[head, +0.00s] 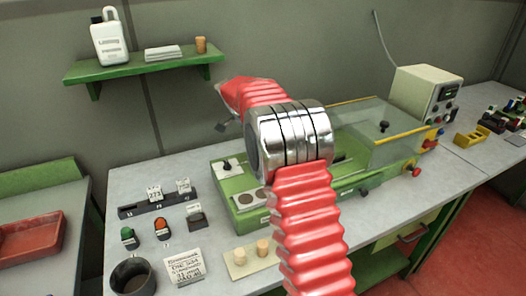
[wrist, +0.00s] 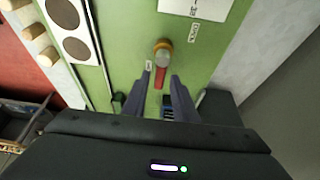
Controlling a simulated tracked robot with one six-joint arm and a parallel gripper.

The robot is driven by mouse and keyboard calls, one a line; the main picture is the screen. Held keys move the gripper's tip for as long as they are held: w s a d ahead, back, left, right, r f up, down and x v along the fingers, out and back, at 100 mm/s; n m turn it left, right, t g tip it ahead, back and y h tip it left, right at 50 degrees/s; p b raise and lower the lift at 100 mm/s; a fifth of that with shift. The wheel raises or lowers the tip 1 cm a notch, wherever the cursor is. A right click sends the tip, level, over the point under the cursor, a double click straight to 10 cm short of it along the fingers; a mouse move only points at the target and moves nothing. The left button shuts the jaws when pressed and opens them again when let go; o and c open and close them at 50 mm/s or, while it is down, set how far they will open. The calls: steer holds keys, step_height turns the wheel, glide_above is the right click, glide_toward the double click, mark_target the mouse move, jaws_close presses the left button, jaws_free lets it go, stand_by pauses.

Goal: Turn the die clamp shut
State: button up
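The die clamp (wrist: 163,50) shows in the wrist view as a round grey knob on a yellow base, with a short red handle (wrist: 160,75) pointing down the picture. It sits on the green machine bed (wrist: 125,30), with small labels beside it. My gripper (wrist: 158,80) is open, its two dark fingers either side of the handle's end, with gaps on both sides. I cannot tell how far above the handle the fingertips are. In the head view my red arm hides the clamp and most of the gripper.
A white plate with two dark discs (wrist: 72,20) lies beside the clamp. In the head view, a clear guard with a yellow edge (head: 380,135) and a control box (head: 425,95) stand at the right. Corks on a tray (head: 240,268) and small switches lie at the front left.

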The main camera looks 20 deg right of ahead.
steer(key=shift+o, duration=0.5)
steer(key=v, duration=1.3)
steer(key=shift+a+r, duration=0.15)
steer(key=shift+r, duration=0.1)
